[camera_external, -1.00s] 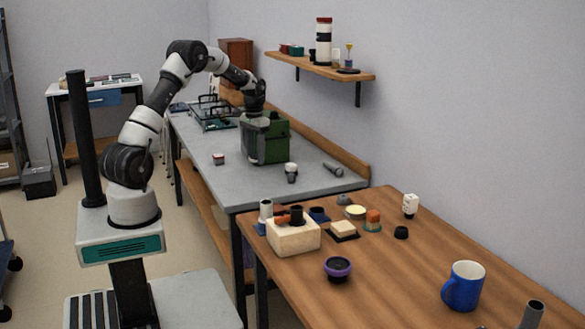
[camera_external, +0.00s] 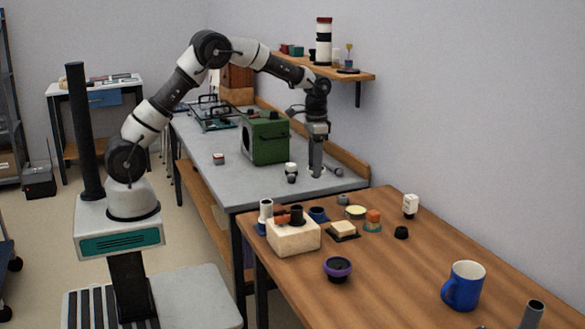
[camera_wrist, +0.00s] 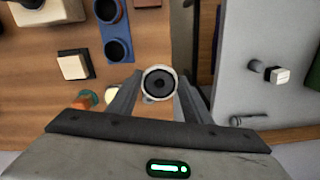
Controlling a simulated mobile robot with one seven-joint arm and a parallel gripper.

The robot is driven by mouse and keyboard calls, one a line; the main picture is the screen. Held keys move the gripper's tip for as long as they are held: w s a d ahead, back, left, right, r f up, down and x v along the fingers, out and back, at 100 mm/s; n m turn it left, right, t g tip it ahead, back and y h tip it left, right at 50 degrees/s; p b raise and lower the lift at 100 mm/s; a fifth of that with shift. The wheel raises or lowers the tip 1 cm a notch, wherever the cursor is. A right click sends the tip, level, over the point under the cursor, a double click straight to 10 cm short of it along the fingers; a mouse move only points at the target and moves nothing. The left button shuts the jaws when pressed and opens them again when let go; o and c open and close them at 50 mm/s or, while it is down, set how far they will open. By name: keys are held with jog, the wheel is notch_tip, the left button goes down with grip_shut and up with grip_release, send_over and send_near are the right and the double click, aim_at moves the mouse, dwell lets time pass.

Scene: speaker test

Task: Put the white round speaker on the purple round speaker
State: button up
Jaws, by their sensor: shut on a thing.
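The white round speaker (camera_wrist: 149,98), a pale ring around a dark face, sits between the two fingers of my gripper in the wrist view. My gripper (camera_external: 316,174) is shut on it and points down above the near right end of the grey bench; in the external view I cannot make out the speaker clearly. The purple round speaker (camera_external: 338,277) has a purple rim around a dark centre. It stands on the wooden table near its left edge, apart from my gripper and nearer the camera. I cannot pick it out in the wrist view.
A cream box (camera_external: 292,240), a blue mug (camera_external: 465,285) and several small items stand on the wooden table (camera_external: 405,275). A green box (camera_external: 270,142) stands on the grey bench (camera_external: 235,180). A shelf (camera_external: 310,66) juts from the wall. Table space right of the purple speaker is clear.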

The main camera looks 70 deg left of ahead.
jog(key=d+r+m, duration=0.1)
jog(key=d+m, duration=0.1)
jog(key=d, duration=0.8)
jog(key=m+p, duration=0.2)
jog(key=m, duration=0.4)
send_near(336, 263)
notch_tip(336, 263, down, 5)
jog(key=shift+r+b, duration=0.1)
jog(key=shift+b, duration=0.65)
jog(key=o, duration=0.7)
jog(key=shift+f, duration=0.2)
jog(key=o, duration=0.5)
jog(key=shift+c, duration=0.2)
jog(key=shift+r, duration=0.15)
